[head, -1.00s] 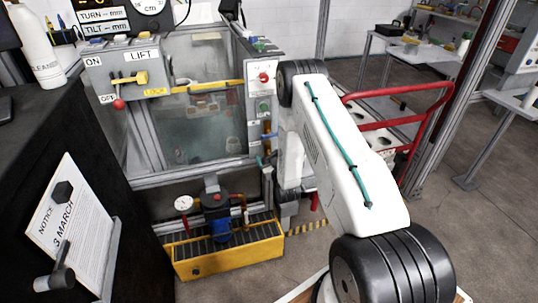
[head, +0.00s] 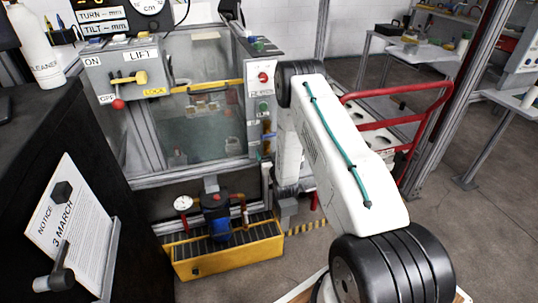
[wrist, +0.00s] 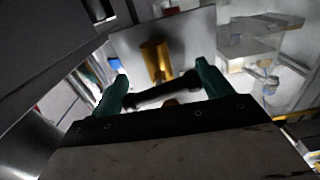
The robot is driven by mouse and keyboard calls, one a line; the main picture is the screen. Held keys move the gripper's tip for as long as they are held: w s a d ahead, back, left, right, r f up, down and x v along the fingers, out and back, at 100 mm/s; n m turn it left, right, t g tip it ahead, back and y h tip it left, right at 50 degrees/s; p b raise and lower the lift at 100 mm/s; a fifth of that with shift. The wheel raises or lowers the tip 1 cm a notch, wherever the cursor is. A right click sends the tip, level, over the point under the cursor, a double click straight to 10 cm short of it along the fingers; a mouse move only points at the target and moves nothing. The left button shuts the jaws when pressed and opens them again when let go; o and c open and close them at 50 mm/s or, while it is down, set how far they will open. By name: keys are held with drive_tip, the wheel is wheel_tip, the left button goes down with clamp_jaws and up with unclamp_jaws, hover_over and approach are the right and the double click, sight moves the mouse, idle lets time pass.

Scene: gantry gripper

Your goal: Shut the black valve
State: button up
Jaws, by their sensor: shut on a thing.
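In the wrist view my gripper (wrist: 161,78) has its two green fingers at either end of a black bar-like handle (wrist: 152,94), which I take for the black valve's. The fingers are shut on it, and the bar lies slightly tilted between them. A brass-yellow valve part (wrist: 156,60) stands just beyond the bar, in front of a pale plate (wrist: 195,40). In the head view my own arm hides the gripper and the black valve.
A grey control panel (head: 262,75) stands left of my arm, beside a glazed cabinet (head: 205,130). A yellow tray (head: 228,256) with a pump and gauge (head: 183,203) sits low. A red-railed cart (head: 400,125) is at right. A dark cabinet (head: 75,130) fills the left.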

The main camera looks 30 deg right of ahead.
drive_tip(key=shift+m, duration=1.1)
drive_tip(key=o, duration=0.7)
drive_tip(key=v, duration=0.7)
drive_tip(key=shift+s, duration=0.4)
drive_tip(key=shift+a, duration=0.15)
